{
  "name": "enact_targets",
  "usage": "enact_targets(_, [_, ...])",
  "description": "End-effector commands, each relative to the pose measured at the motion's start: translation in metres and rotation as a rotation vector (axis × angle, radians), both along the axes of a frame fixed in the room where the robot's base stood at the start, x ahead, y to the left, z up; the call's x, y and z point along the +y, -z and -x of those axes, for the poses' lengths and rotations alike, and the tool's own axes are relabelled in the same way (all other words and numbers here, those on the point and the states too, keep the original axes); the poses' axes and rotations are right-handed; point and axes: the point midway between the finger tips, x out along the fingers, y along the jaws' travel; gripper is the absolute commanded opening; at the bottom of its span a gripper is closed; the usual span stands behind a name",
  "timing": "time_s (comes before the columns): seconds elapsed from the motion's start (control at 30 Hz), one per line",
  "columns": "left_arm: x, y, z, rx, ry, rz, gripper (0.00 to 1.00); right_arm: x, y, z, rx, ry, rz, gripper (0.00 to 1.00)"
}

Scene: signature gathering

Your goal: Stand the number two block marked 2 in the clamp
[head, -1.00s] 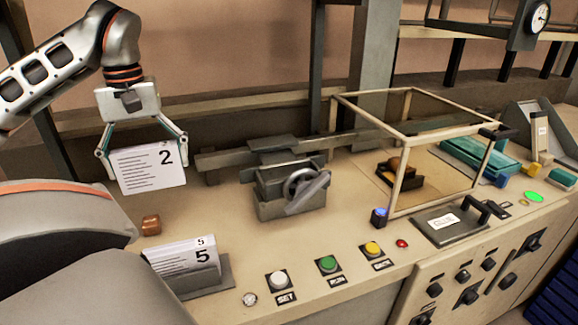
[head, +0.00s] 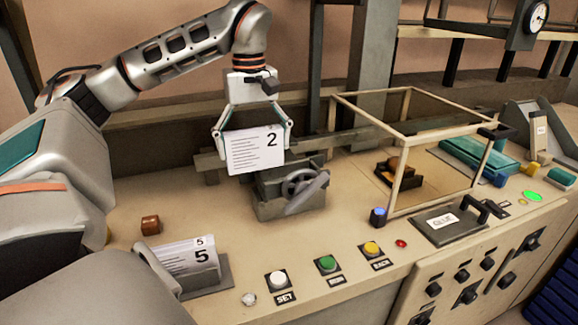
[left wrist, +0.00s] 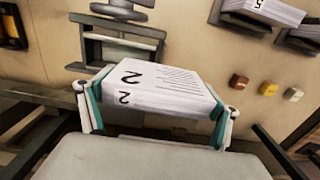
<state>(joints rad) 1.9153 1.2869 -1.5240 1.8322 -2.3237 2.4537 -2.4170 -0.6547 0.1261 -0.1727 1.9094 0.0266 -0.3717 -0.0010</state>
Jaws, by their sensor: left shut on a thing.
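The number two block (head: 255,151) is a white paper-like block with printed lines and a black 2. It also shows in the left wrist view (left wrist: 155,92). My left gripper (head: 252,140) is shut on its two side edges and holds it upright. In the head view the block overlaps the upper left of the clamp (head: 290,200), a grey vise with a round handwheel. The block hides part of the clamp's jaws, and I cannot tell whether they touch. In the left wrist view the clamp (left wrist: 120,45) lies beyond the block, apparently apart from it. My right gripper is not in view.
A block marked 5 (head: 190,258) leans in a grey holder at the front left, near a small brown cube (head: 150,225). White, green and yellow buttons (head: 326,264) line the front. A wooden-framed box (head: 397,180) stands right of the clamp.

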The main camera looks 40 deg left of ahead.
Motion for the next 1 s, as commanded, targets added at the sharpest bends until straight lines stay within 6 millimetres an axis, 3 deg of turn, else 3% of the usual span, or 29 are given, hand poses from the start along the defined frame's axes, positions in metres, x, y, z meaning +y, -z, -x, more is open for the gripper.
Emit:
enact_targets(0.1, [-0.015, 0.0, -0.026, 0.001, 0.003, 0.0, 0.62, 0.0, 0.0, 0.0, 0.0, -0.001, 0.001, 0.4])
enact_targets(0.37, [-0.039, 0.0, -0.073, 0.0, 0.002, 0.001, 0.62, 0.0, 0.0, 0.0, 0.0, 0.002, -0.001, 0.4])
enact_targets(1.0, [-0.038, 0.066, -0.073, 0.0, 0.001, 0.001, 0.62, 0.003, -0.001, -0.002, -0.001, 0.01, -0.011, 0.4])
